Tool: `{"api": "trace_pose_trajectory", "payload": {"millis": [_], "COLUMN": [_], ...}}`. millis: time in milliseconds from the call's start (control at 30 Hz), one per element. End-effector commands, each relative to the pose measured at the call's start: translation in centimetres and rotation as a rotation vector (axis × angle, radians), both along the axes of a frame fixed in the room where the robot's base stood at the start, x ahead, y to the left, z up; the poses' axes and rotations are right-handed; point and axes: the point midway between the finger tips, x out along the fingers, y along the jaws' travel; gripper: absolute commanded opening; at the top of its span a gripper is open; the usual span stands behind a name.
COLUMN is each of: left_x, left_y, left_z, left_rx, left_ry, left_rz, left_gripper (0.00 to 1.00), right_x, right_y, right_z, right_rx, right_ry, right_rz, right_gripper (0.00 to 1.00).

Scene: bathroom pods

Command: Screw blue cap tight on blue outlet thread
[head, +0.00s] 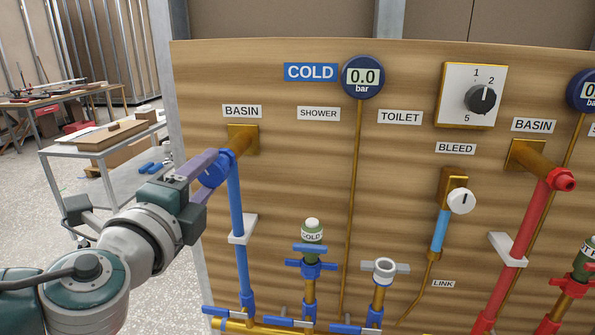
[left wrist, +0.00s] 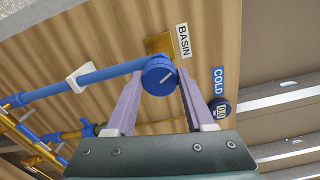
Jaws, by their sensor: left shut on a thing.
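The blue cap (head: 213,172) sits at the top of the blue cold basin pipe (head: 237,205), by the brass outlet fitting (head: 243,140). My left gripper (head: 208,165) reaches in from the left and is shut on the cap, one purple finger on each side in the wrist view. The blue outlet thread is hidden behind the cap, so I cannot tell how far the cap is on. My right gripper is not in view.
The wooden panel (head: 300,160) carries a COLD gauge (head: 362,77), a dial (head: 480,98) and a red basin pipe (head: 525,225). A trolley (head: 105,165) stands behind on the left.

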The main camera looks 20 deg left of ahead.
Motion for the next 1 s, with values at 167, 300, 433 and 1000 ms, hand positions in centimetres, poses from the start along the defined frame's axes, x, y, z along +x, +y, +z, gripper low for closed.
{"api": "trace_pose_trajectory", "payload": {"millis": [167,300,433,1000], "left_x": [0.00,-0.01,-0.01,0.00], "left_y": [0.00,0.01,0.00,0.02], "left_z": [0.00,-0.10,-0.05,-0.02], "left_rx": [0.000,-0.001,0.001,-0.001], "left_ry": [0.000,0.000,0.001,0.000], "left_rz": [0.000,0.000,-0.001,0.001], "left_gripper": [0.00,0.00,0.00,0.00], "right_x": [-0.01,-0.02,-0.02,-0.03], "right_y": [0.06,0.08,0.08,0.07], "right_z": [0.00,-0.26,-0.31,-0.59], "right_rx": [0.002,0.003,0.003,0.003], "right_ry": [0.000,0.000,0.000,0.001], "right_rz": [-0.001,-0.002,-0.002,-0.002], "right_gripper": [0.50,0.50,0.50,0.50]}}
